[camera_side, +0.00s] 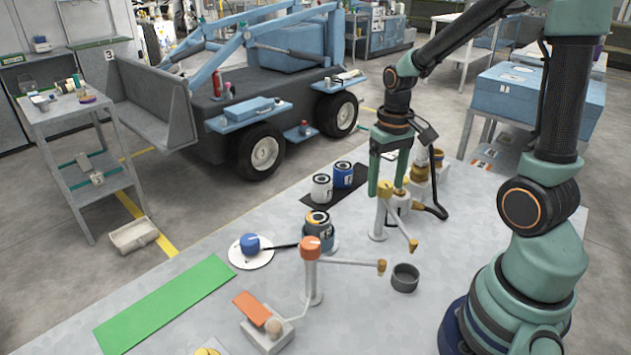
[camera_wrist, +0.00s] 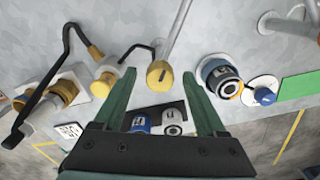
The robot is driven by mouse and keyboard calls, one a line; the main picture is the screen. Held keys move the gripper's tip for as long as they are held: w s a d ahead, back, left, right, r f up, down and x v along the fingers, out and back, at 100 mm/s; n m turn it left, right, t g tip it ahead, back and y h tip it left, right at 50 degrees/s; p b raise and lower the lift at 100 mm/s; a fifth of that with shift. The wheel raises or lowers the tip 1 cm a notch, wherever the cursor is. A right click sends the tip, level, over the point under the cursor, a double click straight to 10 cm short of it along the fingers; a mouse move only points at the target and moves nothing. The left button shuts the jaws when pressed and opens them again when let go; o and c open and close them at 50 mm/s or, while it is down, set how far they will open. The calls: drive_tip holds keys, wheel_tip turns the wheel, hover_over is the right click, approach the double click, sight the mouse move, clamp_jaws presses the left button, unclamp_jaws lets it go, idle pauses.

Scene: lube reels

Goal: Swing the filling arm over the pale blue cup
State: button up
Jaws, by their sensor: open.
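A filling arm on a slim pale post with a yellow cap (camera_side: 386,190) stands under my gripper (camera_side: 386,187). Its thin tube slants to a yellow nozzle (camera_side: 413,245). My gripper is open and points down. In the wrist view a yellow part (camera_wrist: 160,74) shows between and just beyond the fingertips; I cannot tell contact. A second post with an orange cap (camera_side: 310,247) carries a level arm with a yellow tip (camera_side: 381,266).
A blue can (camera_side: 343,175) and a white can (camera_side: 321,188) stand on a black mat. A larger can (camera_side: 318,230), a blue knob (camera_side: 250,243) on a white disc, an orange pedal (camera_side: 252,308) and a green strip (camera_side: 165,303) lie left. Yellow-capped fittings and a black hose stand behind.

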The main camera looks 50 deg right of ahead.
clamp_jaws()
drive_tip(key=shift+r, duration=0.1)
idle(1.2)
